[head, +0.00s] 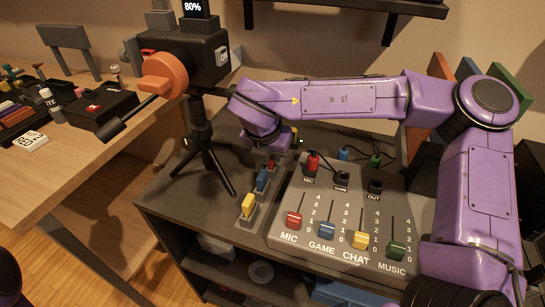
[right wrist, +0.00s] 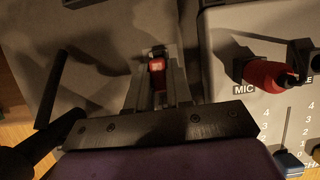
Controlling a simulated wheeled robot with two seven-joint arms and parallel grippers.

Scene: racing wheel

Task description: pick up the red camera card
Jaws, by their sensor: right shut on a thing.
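The red camera card (head: 271,164) stands at the far end of a short row of slots on the dark desk, behind the blue card (head: 262,181) and the yellow card (head: 248,206). My right gripper (head: 270,150) reaches down over the red card from above. In the right wrist view, the red card (right wrist: 157,65) shows between the two fingers of my right gripper (right wrist: 158,76), which is shut on it. The card's lower part is hidden, so I cannot tell if it still touches its slot. My left gripper is not in view.
The audio mixer (head: 346,260) with its cables lies just right of the cards. A camera (head: 205,58) on a black tripod (head: 201,140) stands to the left, its legs close to the card row. A wooden table (head: 60,170) is farther left.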

